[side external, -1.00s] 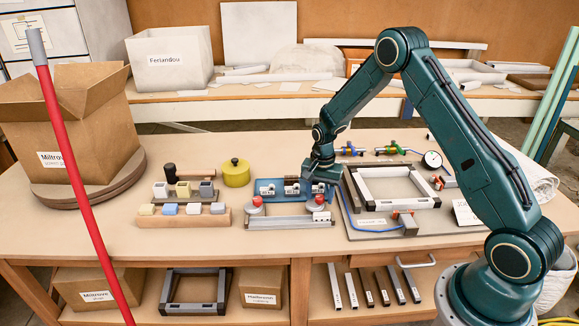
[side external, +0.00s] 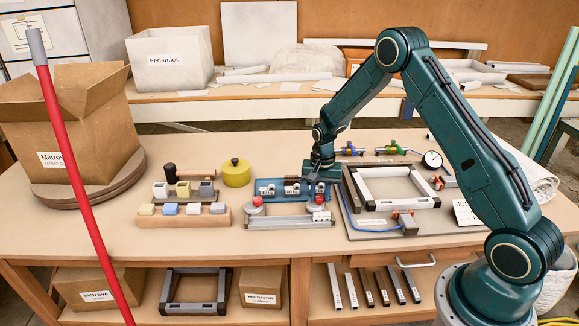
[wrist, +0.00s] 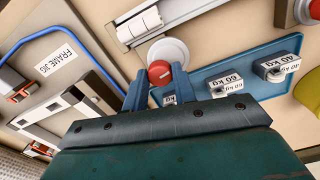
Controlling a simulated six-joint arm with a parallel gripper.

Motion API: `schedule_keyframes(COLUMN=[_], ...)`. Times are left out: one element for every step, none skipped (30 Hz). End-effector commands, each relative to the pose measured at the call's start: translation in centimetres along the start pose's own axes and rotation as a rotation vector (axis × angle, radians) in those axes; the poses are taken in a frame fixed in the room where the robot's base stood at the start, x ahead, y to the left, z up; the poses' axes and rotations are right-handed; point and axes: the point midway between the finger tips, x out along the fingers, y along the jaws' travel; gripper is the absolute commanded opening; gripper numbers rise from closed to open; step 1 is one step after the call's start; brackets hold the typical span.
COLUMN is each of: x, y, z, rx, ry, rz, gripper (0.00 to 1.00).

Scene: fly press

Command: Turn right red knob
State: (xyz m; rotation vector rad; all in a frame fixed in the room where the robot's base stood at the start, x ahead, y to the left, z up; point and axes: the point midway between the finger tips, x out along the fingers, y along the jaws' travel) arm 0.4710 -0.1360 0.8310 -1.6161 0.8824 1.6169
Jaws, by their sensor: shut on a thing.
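The right red knob (side external: 319,200) sits on a round pale base at the right end of the grey bar fixture (side external: 289,222). My gripper (side external: 320,192) is pointed down over it. In the wrist view the red knob (wrist: 159,72) shows between the two blue fingers of my gripper (wrist: 159,78), and they are shut on it. A light mark shows on its face. The left red knob (side external: 257,201) stands at the other end of the fixture, apart from my gripper; it also shows at the upper right corner of the wrist view (wrist: 315,9).
A blue tray (side external: 283,198) with labelled weights lies just behind the fixture. A frame jig (side external: 353,226) with a blue hose is close on the right. A yellow pot (side external: 236,173) and wooden block holders (side external: 184,220) stand to the left. The bench front is clear.

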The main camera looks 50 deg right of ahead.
Motion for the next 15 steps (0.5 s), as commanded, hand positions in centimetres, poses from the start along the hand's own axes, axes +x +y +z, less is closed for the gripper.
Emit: schedule_keyframes(x=[-0.06, -0.06, -0.06, -0.06, -0.06, -0.06, -0.07, -0.07, -0.07, -0.07, -0.07, -0.07, -0.07, -0.08, -0.08], y=[-0.03, -0.03, -0.03, -0.03, -0.03, -0.03, -0.03, -0.03, -0.03, -0.03, -0.03, -0.03, -0.03, -0.03, -0.03], z=[-0.03, -0.03, -0.03, -0.03, -0.03, -0.03, -0.04, -0.04, -0.04, -0.04, -0.04, -0.04, -0.04, -0.04, -0.05], rx=[-0.033, -0.057, -0.09, -0.116, -0.142, -0.178, -0.206, -0.234, -0.272, -0.301, -0.329, -0.367, -0.396, -0.424, -0.462], ry=[0.001, 0.001, 0.001, 0.001, 0.001, 0.001, 0.001, 0.001, 0.001, 0.001, 0.001, 0.001, 0.001, 0.001, 0.001], rz=[-0.001, -0.001, -0.001, -0.001, -0.001, -0.001, -0.001, -0.001, -0.001, -0.001, -0.001, -0.001, -0.001, -0.001, -0.001], gripper=[0.04, 0.04, 0.04, 0.04, 0.04, 0.04, 0.04, 0.04, 0.04, 0.04, 0.04, 0.04, 0.04, 0.04, 0.04])
